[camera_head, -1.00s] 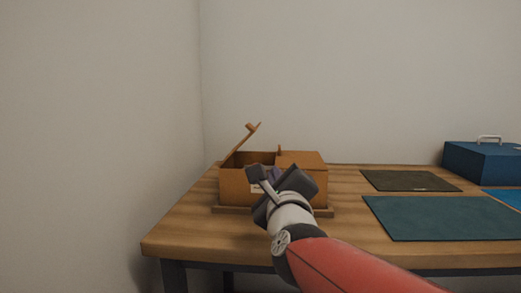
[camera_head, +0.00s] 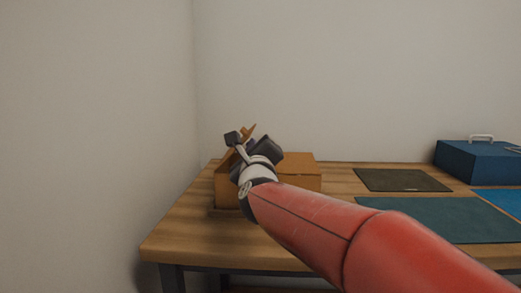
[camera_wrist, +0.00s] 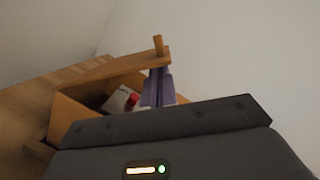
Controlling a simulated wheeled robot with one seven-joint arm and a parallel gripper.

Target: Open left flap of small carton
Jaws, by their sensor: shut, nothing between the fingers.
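The small brown carton (camera_head: 300,175) stands at the left of the wooden table. Its left flap is raised and slanted. In the head view only the flap's upper end with its tab (camera_head: 249,130) shows past my gripper; the wrist view shows more of the flap (camera_wrist: 115,68). The right flap lies flat over its half. My gripper is over the carton's left part, its fingertips hidden in the head view. In the wrist view its purple fingers (camera_wrist: 158,88) are shut and empty, close by the flap's free end; I cannot tell whether they touch it.
A white item (camera_wrist: 117,100) with a red part lies inside the carton. To the right are a dark mat (camera_head: 402,180), a teal mat (camera_head: 440,218) and a blue box (camera_head: 478,160) with a handle. Walls stand behind and left of the table.

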